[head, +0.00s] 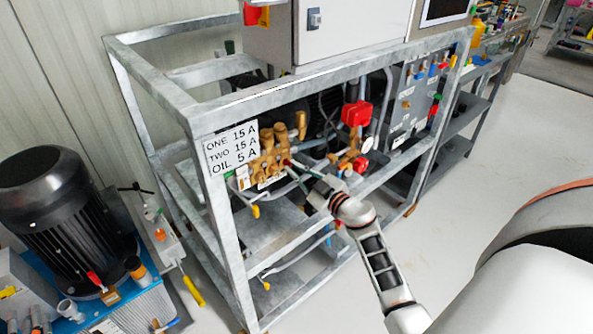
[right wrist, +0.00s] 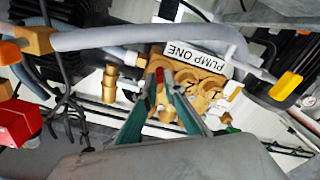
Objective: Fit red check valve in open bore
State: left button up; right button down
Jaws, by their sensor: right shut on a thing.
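The brass pump head (head: 268,163) sits inside the grey metal frame, and in the right wrist view it (right wrist: 200,84) carries the label PUMP ONE (right wrist: 198,58). My right gripper (head: 292,165) reaches in from the right. In the right wrist view its green fingers (right wrist: 162,84) close on the small red check valve (right wrist: 160,74), at the near left part of the brass block. The red valve also shows as a small spot in the head view (head: 286,162). The fingers hide much of it, and I cannot tell whether it sits in a bore. My left gripper is not in view.
A grey hose (right wrist: 140,38) crosses above the fingers in the right wrist view. Frame rails (head: 290,92) surround the pump. Red fittings (head: 356,113) stand right of it. A black motor (head: 55,205) is at left. The floor (head: 480,200) at right is clear.

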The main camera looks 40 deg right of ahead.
jog(key=shift+w, duration=0.6)
dwell(0.4)
dwell(0.3)
jog(key=c, duration=2)
grip_release()
jog(key=shift+c, duration=0.2)
jog(key=s, duration=1.2)
jog(key=shift+d, duration=0.4)
